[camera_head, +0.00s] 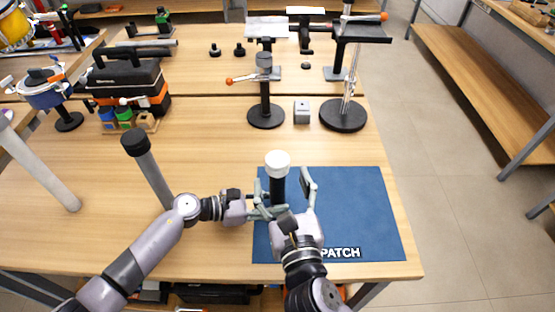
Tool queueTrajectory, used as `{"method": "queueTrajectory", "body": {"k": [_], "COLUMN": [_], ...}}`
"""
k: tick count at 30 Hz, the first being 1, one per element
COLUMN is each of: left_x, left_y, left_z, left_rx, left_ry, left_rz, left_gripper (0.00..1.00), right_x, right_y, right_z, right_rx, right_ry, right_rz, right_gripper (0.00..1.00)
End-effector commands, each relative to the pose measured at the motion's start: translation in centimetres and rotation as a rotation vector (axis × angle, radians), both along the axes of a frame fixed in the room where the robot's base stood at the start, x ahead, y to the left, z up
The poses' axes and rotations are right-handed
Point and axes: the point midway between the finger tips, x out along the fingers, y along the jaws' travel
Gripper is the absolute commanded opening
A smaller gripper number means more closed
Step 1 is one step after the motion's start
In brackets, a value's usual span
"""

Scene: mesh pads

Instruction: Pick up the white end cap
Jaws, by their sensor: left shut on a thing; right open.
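The white end cap (277,158) sits on top of an upright black cylinder (278,186) at the left part of a blue mat (355,205). My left gripper (268,211) reaches in from the left and is shut low down, apparently on the black cylinder; the contact is partly hidden. My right gripper (284,186) comes up from below and is open, with a finger on each side of the cylinder, below the cap. The cylinder's base is hidden behind the grippers.
Behind stand a black stand with an orange-tipped handle (265,95), a small grey block (302,112) and a round-based stand (343,115). A black toolbox (125,78) is at the back left. The mat's right side is clear. The table's right edge is near.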

Motion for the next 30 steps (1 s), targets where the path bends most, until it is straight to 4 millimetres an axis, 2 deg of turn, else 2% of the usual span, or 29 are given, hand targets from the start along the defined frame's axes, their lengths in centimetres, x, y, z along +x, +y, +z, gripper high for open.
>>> {"method": "queueTrajectory", "body": {"k": [3,10,18,27,30], "left_x": [0.0,0.0,0.0,0.0,0.0], "left_y": [0.0,0.0,0.0,0.0,0.0], "left_z": [0.0,0.0,0.0,0.0,0.0], "left_rx": [0.0,0.0,0.0,0.0,0.0], "left_ry": [0.0,0.0,0.0,0.0,0.0], "left_rz": [0.0,0.0,0.0,0.0,0.0], "left_gripper": [0.14,0.14,0.14,0.14,0.14], "right_x": [1.7,3.4,7.2,7.7,7.7], "right_y": [0.4,0.5,0.8,0.9,0.9], "right_z": [-0.1,-0.3,-0.7,-0.8,-0.8], "right_rx": [0.001,0.001,0.002,0.002,0.002], "right_ry": [-0.002,0.0,0.0,0.001,0.001], "right_rz": [0.0,0.001,0.001,0.002,0.002], "right_gripper": [0.66,0.66,0.66,0.66,0.6]}}
